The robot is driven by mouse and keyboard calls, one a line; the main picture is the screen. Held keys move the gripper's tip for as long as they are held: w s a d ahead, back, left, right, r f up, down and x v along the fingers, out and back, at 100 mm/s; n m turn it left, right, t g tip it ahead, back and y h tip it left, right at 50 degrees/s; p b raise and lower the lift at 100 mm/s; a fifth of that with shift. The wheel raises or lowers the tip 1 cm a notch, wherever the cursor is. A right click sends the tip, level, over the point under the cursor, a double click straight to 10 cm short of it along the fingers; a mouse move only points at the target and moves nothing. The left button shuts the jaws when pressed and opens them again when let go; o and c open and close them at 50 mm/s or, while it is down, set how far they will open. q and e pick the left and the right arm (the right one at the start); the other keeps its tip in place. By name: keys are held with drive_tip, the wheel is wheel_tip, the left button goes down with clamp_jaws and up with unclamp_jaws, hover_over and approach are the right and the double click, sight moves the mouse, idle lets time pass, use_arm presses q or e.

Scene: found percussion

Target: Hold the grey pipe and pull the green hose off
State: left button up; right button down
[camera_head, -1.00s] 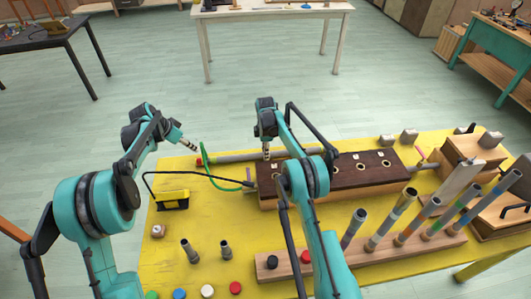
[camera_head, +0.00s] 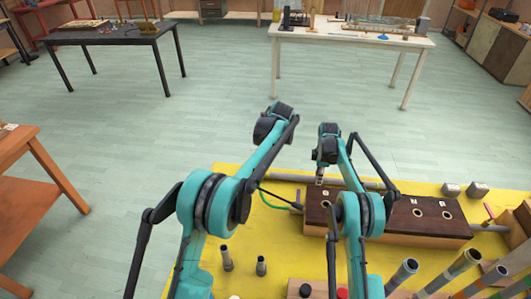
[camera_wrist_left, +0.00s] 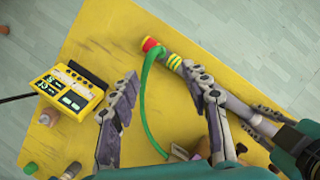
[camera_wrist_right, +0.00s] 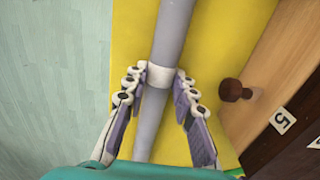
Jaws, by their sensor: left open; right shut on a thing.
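The grey pipe (camera_head: 290,177) lies along the back of the yellow table in the head view. My right gripper (camera_wrist_right: 162,84) is shut on the pipe, around its white band (camera_wrist_right: 171,77). In the head view my right gripper (camera_head: 320,178) is at the pipe behind the dark block. The green hose (camera_head: 275,203) is partly hidden by my left arm there. In the left wrist view the hose (camera_wrist_left: 150,115) hangs from near the pipe's red end (camera_wrist_left: 150,45). My left gripper (camera_wrist_left: 162,88) is open, with the hose between its spread fingers, and is hidden in the head view.
A dark-topped block (camera_head: 405,208) with holes stands in front of the pipe. A yellow device (camera_wrist_left: 70,88) with displays sits left of the hose. Short grey tubes (camera_head: 227,257) stand near the front, and a rack of upright pipes (camera_head: 402,272) is at right.

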use_arm(q)
drive_tip(key=x, duration=1.1)
drive_tip(key=shift+w+a+f, duration=0.1)
drive_tip(key=shift+w+f, duration=0.05)
drive_tip(key=shift+f, duration=0.2)
clamp_jaws()
drive_tip(key=shift+r, duration=0.3)
drive_tip(key=shift+r, duration=0.9)
drive_tip(key=shift+r, duration=0.15)
